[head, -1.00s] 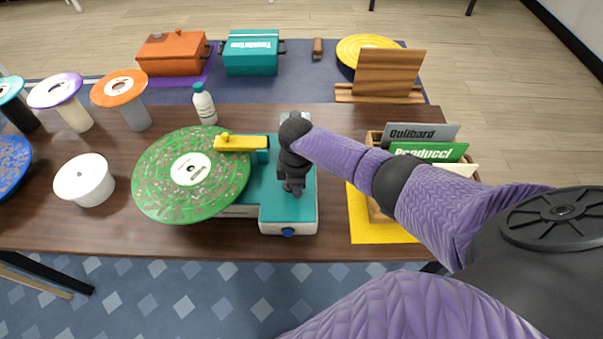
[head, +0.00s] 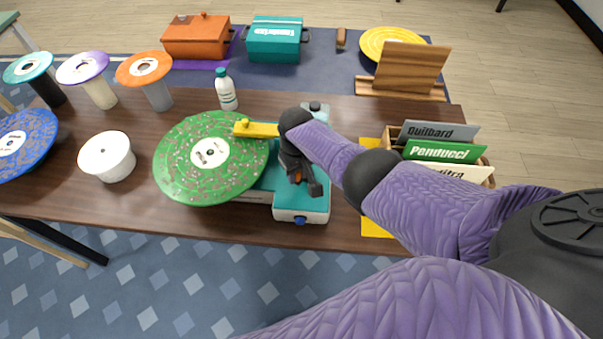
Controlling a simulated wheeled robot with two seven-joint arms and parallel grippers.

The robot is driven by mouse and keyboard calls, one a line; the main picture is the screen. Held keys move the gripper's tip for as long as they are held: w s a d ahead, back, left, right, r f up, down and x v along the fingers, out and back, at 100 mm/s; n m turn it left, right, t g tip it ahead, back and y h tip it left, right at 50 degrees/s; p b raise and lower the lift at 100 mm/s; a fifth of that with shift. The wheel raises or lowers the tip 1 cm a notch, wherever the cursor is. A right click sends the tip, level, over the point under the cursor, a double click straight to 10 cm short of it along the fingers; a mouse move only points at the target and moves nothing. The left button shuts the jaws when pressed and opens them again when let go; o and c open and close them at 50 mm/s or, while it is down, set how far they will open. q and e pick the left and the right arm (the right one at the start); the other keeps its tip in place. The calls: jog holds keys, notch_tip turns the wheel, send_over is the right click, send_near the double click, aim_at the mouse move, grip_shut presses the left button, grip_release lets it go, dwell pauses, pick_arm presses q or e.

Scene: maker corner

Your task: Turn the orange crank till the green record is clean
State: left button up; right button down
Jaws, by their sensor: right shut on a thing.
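The green record (head: 232,178) lies on the teal and white cleaning machine (head: 290,210) and has brownish specks spread over its surface. A yellow arm (head: 256,129) of the machine reaches over the record's edge. My right gripper (head: 306,186) comes down over the machine's top, shut on the orange crank (head: 297,176). Only a small orange part of the crank shows between the dark fingers; the rest is hidden. A blue knob (head: 300,220) is on the machine's front. My left gripper is not in view.
A white bottle (head: 226,92) stands behind the record and a white tub (head: 107,157) to its left. A record crate (head: 400,137) is at the right. Several stands hold discs at the left. Orange and teal boxes lie further back.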

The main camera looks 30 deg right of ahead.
jog(key=m, duration=0.1)
jog(key=w+m, duration=0.1)
jog(key=m, duration=0.1)
jog(key=m+b, duration=0.1)
jog(key=shift+w+a+m, duration=0.25)
jog(key=shift+w+m, duration=0.05)
jog(key=shift+w+m+b, duration=0.2)
jog(key=shift+m+b, duration=0.1)
jog(key=shift+m, duration=0.6)
jog(key=c, duration=0.5)
grip_release()
jog(key=shift+r, duration=0.1)
